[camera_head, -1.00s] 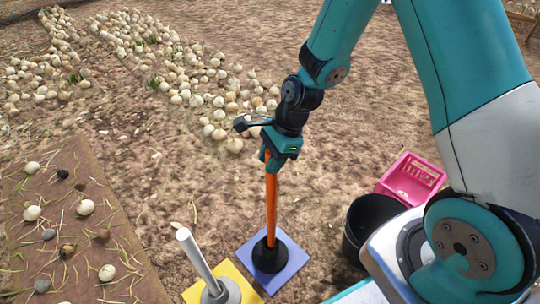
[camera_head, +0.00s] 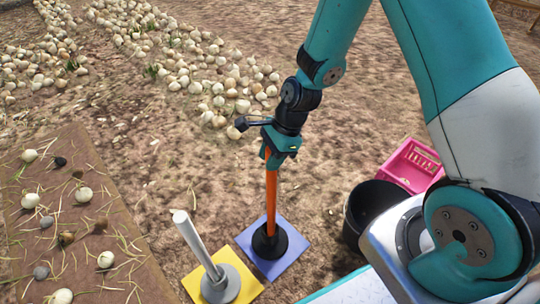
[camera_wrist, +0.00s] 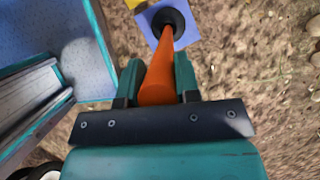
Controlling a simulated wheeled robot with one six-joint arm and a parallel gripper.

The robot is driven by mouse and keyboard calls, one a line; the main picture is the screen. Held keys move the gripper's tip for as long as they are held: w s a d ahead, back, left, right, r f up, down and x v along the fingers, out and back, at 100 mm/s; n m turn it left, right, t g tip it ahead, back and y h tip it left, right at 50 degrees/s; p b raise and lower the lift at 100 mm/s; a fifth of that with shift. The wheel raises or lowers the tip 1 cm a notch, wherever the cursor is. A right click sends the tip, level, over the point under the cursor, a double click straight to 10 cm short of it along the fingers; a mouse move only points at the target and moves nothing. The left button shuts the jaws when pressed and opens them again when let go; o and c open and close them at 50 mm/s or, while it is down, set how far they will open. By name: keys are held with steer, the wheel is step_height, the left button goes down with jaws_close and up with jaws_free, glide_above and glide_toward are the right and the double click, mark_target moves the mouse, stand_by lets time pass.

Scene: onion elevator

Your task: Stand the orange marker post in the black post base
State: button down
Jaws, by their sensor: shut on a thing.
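The orange marker post (camera_head: 271,203) stands about upright, and my gripper (camera_head: 270,156) is shut on its upper end. In the wrist view the post (camera_wrist: 158,78) runs between the two fingers (camera_wrist: 158,88) toward the black post base. The black post base (camera_head: 270,243) sits on a blue square mat (camera_head: 289,262); it also shows in the wrist view (camera_wrist: 176,19). The post's lower end meets the top of the base and appears to be in it. How deep it sits is hidden.
A grey post in a grey base (camera_head: 222,284) stands on a yellow mat (camera_head: 250,288) just left of the blue mat. A black bucket (camera_head: 353,224) and a pink crate (camera_head: 408,170) are at right. A brown strip with onions and stones (camera_head: 120,252) lies at left.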

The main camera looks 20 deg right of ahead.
steer(key=c, duration=0.8)
jaws_free()
steer(key=shift+o, duration=0.2)
steer(key=p+v, duration=0.6)
steer(key=v, duration=1.1)
steer(key=shift+r, duration=0.2)
steer(key=s+a+r+n, duration=0.6)
steer(key=s+r+n, duration=0.25)
steer(key=n, duration=0.35)
steer(key=s+a+r+n, duration=0.5)
steer(key=s+r+n, duration=0.2)
steer(key=s+n, duration=0.45)
step_height(320, 180, up, 25)
steer(key=w+n+p, duration=0.1)
steer(key=p, duration=2.4)
steer(key=shift+w+p, duration=0.25)
steer(key=shift+p, duration=0.05)
